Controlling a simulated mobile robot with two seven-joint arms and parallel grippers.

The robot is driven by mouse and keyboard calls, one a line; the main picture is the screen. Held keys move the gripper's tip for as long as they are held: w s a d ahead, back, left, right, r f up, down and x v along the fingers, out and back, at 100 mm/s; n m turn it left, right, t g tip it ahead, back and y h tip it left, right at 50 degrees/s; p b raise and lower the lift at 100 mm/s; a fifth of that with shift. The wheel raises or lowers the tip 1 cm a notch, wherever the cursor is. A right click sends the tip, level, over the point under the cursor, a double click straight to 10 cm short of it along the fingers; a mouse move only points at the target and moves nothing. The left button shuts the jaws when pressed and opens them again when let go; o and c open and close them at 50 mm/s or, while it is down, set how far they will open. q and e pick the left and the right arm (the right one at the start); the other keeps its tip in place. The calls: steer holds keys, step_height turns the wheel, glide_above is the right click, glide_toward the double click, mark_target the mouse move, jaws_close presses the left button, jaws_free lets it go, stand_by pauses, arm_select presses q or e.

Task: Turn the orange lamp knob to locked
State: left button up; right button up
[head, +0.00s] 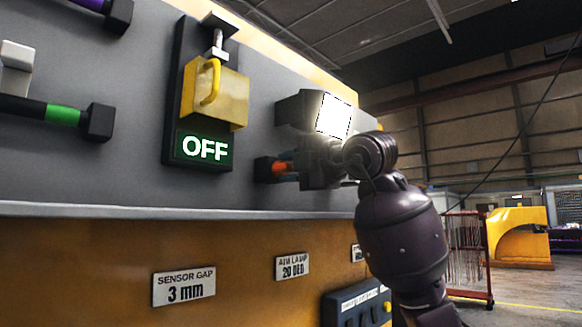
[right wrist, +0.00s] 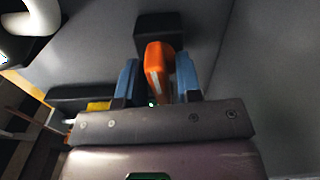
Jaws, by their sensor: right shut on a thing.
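The orange lamp knob (head: 280,168) sticks out from the grey panel below the lamp (head: 333,117), whose face glows white. In the right wrist view the knob (right wrist: 159,62) stands in front of a dark block, with a pale mark on its face. My right gripper (head: 290,174) is shut on the knob. Its blue fingers (right wrist: 157,88) lie on either side of it in the right wrist view. In the head view the gripper hides part of the knob. I cannot read any locked marking. My left gripper is not in view.
A yellow switch box (head: 228,98) with a handle and a green OFF sign (head: 205,148) is left of the knob. A ledge (head: 130,211) runs below, above small label plates (head: 184,288).

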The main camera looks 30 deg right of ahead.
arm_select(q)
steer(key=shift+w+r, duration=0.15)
arm_select(e)
steer(key=shift+m, duration=0.5)
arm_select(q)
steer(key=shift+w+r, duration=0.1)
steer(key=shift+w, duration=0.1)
arm_select(e)
steer(key=o, duration=0.6)
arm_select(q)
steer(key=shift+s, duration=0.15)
arm_select(e)
steer(key=shift+s, duration=0.1)
steer(key=shift+s+d, duration=0.15)
steer(key=shift+s, duration=0.1)
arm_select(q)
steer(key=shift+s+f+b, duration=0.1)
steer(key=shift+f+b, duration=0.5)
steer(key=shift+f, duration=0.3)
arm_select(e)
steer(key=v, duration=1)
